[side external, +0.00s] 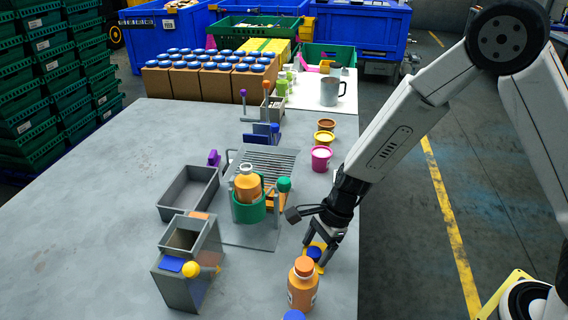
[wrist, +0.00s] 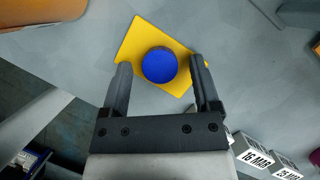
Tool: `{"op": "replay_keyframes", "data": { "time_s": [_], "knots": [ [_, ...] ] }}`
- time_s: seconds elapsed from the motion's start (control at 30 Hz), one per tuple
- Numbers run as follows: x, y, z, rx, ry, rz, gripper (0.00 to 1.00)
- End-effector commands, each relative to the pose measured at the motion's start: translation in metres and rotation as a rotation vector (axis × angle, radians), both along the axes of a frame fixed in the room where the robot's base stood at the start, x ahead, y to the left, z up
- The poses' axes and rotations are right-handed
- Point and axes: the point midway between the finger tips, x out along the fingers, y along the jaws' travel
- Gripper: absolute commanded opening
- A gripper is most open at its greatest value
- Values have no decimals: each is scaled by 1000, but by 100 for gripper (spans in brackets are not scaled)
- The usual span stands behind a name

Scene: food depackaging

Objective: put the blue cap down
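A round blue cap (wrist: 159,65) lies on a yellow square (wrist: 136,42) on the grey table. The cap also shows in the side external view (side external: 314,253), partly hidden by my fingers. My gripper (wrist: 160,62) points down over the yellow square, near the table's right edge. Its two fingers stand on either side of the cap, with a visible gap between each finger and the cap. My gripper is open and holds nothing.
An orange bottle (side external: 302,286) stands just in front of my gripper, with another blue item (side external: 293,316) at the picture's bottom edge. A grey fixture (side external: 262,225) with a green holder and a bottle is to the left. Pink (side external: 321,158) and yellow pots stand behind.

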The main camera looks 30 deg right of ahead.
Motion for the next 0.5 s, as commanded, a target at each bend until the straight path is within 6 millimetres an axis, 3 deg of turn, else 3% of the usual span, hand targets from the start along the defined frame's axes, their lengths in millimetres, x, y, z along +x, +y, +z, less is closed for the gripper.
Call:
{"op": "replay_keyframes", "data": {
  "time_s": [0.27,0.5],
  "knots": [
    [0,0,3,0,0,-1,79],
    [0,-6,19,2,-3,-1,79]
  ]
}}
